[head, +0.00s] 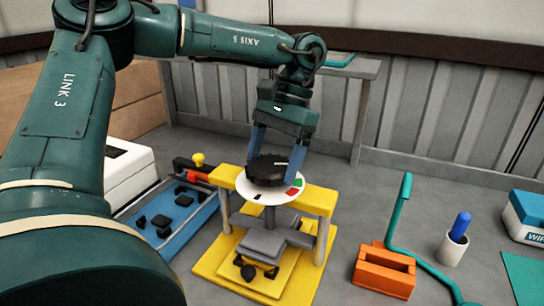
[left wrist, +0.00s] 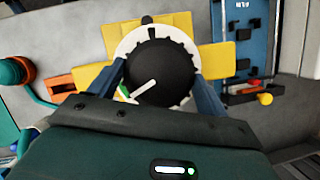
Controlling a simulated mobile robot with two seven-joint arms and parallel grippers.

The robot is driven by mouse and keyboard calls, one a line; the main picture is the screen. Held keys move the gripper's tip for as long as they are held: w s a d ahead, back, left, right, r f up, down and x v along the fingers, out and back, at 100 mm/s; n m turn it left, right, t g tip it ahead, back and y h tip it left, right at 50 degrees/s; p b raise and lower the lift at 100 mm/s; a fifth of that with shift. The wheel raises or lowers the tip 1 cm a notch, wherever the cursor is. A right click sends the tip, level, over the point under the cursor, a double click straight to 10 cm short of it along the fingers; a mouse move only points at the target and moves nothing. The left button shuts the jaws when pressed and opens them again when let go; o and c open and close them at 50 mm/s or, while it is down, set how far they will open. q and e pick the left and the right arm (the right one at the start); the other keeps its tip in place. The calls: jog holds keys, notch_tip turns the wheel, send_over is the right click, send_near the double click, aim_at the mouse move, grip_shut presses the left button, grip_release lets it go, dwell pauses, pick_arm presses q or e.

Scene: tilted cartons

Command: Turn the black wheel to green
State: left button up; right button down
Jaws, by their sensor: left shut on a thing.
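The black wheel (head: 266,171) sits on a round white dial on top of a yellow stand (head: 318,200). The dial has a green mark (head: 299,182) and a red mark (head: 291,191) near its right rim. My left gripper (head: 275,166) comes down from above and is shut on the wheel, one blue finger on each side. In the left wrist view the wheel (left wrist: 165,68) lies between the fingers. Its white pointer line runs to the lower left, its outer end close to the green mark (left wrist: 123,91). My right gripper is not in view.
A blue tray (head: 190,225) with black parts lies left of the stand. An orange block (head: 384,270), a teal bent rod (head: 398,220) and a white cup (head: 452,249) with a blue item stand to the right. A blue-and-white box (head: 525,218) is at the right edge.

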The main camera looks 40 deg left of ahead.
pick_arm(q)
jog(key=shift+m+y, duration=0.3)
jog(key=shift+m, duration=0.4)
jog(key=o, duration=1)
jog(key=shift+r, duration=0.1)
jog(key=a+p+v, duration=0.1)
jog(key=v, duration=1.2)
jog(key=shift+d, duration=0.5)
jog(key=shift+s, duration=0.1)
